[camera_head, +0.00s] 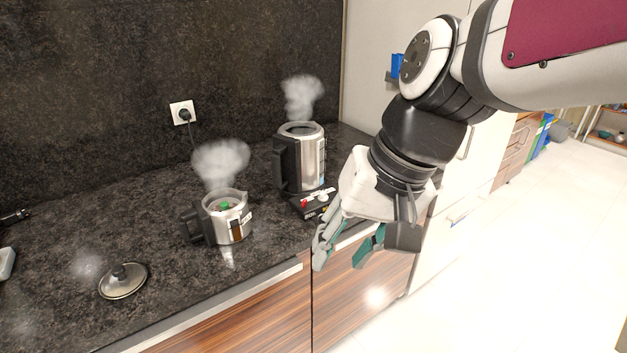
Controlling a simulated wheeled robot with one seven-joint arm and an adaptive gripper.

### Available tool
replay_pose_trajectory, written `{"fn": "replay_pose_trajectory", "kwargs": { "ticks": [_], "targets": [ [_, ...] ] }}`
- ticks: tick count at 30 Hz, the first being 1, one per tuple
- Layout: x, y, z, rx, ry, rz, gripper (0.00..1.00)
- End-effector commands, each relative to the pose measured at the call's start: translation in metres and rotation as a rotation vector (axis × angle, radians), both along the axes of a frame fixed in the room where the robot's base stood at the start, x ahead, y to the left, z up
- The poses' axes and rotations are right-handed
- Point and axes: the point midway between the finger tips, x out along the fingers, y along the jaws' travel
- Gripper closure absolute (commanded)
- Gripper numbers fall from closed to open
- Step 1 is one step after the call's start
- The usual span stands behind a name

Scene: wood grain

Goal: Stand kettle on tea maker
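A short silver pot with a black handle, which looks like the kettle (240,218), stands upright on the dark counter. It has no lid on, a green item shows inside, and steam rises from it. A tall steel jug with a black handle, seemingly part of the tea maker (311,159), stands to its right and also steams. A black base with a red switch (312,204) shows at the jug's foot. My gripper (340,262) is open and empty, pointing down in front of the counter edge, right of the kettle and apart from both vessels.
A round lid with a black knob (123,281) lies on the counter (60,250) at the left. A wall socket with a plug (183,113) is behind. A tall white cabinet (365,85) bounds the right end. Counter space left of the kettle is mostly clear.

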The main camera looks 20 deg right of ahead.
Motion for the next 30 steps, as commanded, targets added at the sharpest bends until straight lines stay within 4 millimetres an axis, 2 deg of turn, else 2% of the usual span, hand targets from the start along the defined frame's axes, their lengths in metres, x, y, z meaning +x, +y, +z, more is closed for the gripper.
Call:
{"fn": "replay_pose_trajectory", "kwargs": {
  "ticks": [1,4,10,30],
  "targets": [
    [-0.011,-0.009,0.005,-0.064,-0.053,0.042,0.63],
    [-0.027,-0.027,0.01,-0.183,-0.133,0.112,0.63],
    [-0.042,-0.05,0.018,-0.323,-0.229,0.189,0.63],
    [-0.044,-0.055,0.019,-0.349,-0.244,0.201,0.63]
  ]
}}
